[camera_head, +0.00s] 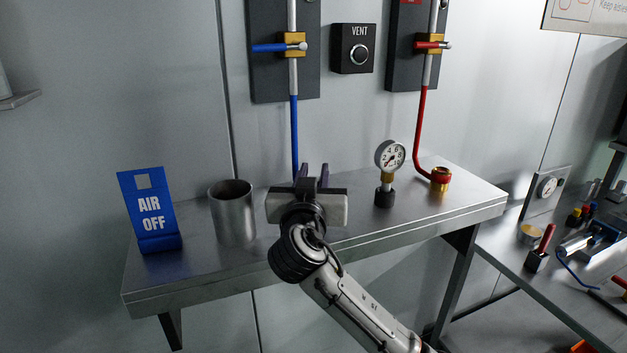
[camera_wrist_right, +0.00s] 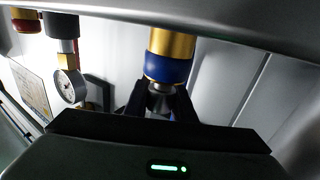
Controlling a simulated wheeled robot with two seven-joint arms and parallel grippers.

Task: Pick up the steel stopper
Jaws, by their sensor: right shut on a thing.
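The steel stopper (camera_wrist_right: 162,89) shows in the right wrist view as a small grey metal piece at the end of a brass fitting with a blue collar (camera_wrist_right: 167,68). It meets the blue collar; I cannot tell how deep it sits in it. My right gripper (camera_head: 314,172) is at the back of the steel shelf (camera_head: 400,217), below the blue pipe. In the wrist view its dark fingers (camera_wrist_right: 160,101) are shut on the stopper from both sides. In the head view the gripper hides the stopper and fitting. My left gripper is not in view.
A pressure gauge (camera_head: 390,155) and a red-ringed brass fitting (camera_head: 440,180) stand right of the gripper. A steel cup (camera_head: 233,215) and a blue AIR OFF sign (camera_head: 149,212) stand left. The blue pipe (camera_head: 294,135) runs down the wall behind. A lower bench (camera_head: 520,260) is at right.

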